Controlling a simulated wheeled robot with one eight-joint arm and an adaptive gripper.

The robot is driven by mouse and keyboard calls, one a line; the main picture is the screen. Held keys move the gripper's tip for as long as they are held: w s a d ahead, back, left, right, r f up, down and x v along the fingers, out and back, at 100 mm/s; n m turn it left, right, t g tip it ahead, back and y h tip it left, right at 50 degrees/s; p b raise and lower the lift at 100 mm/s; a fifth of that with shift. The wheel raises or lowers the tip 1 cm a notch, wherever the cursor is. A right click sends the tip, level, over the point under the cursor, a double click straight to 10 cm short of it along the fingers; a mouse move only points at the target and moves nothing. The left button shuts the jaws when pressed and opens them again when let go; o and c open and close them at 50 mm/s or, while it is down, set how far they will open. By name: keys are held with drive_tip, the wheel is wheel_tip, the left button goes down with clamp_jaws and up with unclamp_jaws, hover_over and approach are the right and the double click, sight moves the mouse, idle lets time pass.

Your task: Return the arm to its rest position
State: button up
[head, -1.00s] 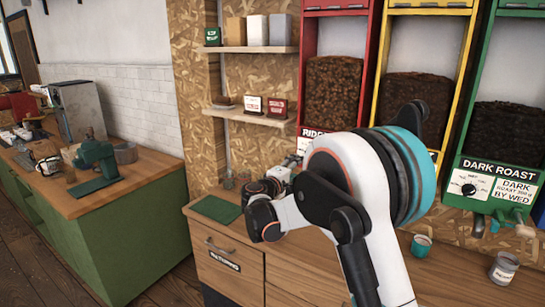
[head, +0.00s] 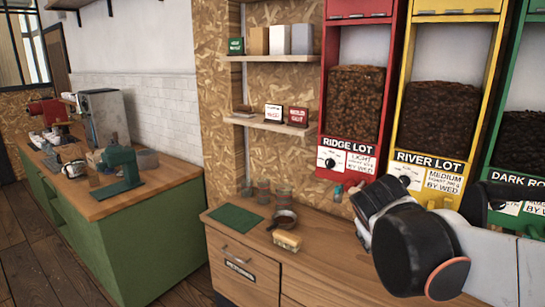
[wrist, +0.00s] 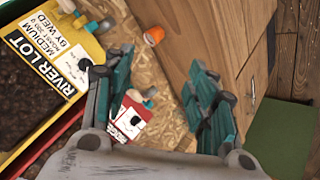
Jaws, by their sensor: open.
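My arm shows at the lower right of the head view, folded in front of the counter and the bean dispensers. My gripper (head: 372,203) is at its left end, partly hidden by the dark wrist joint. In the wrist view my gripper (wrist: 160,92) has two teal fingers spread apart with nothing between them. It is clear of the counter as far as I can see.
The yellow River Lot dispenser (head: 449,100) and red Ridge Lot dispenser (head: 330,152) stand behind the arm. A green bench (head: 150,240) stands left.

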drive_tip(key=s+a+f+m+y, duration=0.1)
drive_tip(key=s+f, duration=0.3)
drive_tip(key=s, duration=0.5)
drive_tip(key=s+a+f+m+y+b, duration=0.1)
drive_tip(key=s+a+f+m+y, duration=0.1)
drive_tip(key=s, duration=0.7)
wheel_tip(320, 180, down, 2)
drive_tip(key=shift+a+f+g+y, duration=0.1)
drive_tip(key=shift+a+g+y, duration=0.3)
drive_tip(key=shift+a+y, duration=0.45)
